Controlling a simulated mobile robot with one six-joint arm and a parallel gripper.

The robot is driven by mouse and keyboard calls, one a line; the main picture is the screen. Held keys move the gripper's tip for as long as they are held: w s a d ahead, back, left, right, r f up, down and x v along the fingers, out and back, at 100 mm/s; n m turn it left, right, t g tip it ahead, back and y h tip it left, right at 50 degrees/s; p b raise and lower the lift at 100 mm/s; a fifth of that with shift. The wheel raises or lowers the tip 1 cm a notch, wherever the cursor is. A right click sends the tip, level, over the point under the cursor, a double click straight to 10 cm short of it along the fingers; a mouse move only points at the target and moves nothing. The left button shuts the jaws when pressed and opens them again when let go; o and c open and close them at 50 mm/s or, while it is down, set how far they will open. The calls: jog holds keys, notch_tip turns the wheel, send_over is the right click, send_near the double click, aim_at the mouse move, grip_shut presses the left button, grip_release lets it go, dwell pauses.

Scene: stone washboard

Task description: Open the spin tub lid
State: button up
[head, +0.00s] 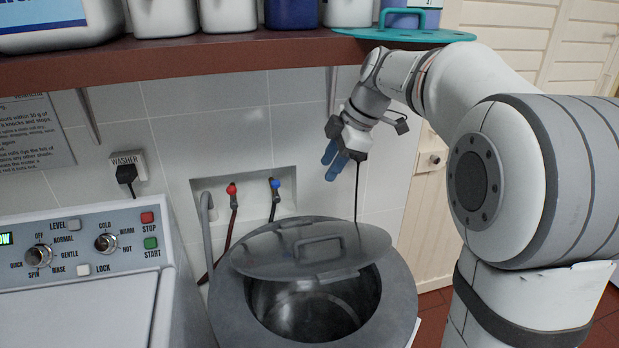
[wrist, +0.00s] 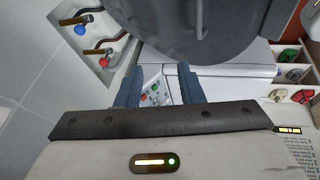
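The grey spin tub (head: 395,305) stands right of the washing machine, and its dark round mouth shows. Its grey lid (head: 265,255), with a bar handle (head: 318,246), is raised and tilted at the back of the mouth, so it is at least partly open. A large dark grey round shape, likely the lid (wrist: 200,25), fills the top of the wrist view. My gripper (head: 337,162) is above and behind the lid, apart from the handle. Its blue fingers (wrist: 161,85) stand apart with nothing between them.
A brown shelf (head: 200,58) with bottles and a teal lid (head: 400,34) hangs above. Red and blue taps (head: 232,190) sit in a wall recess behind the tub. The washing machine (head: 80,260) stands at left; its panel shows between my fingers.

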notch_tip(320, 180, down, 8)
jog(key=w+a+n+p, duration=0.1)
jog(key=w+a, duration=0.1)
jog(key=shift+a+g, duration=0.35)
jog(key=shift+g, duration=0.05)
grip_shut()
dwell(1.0)
jog(key=c, duration=0.7)
grip_release()
jog(key=o, duration=0.7)
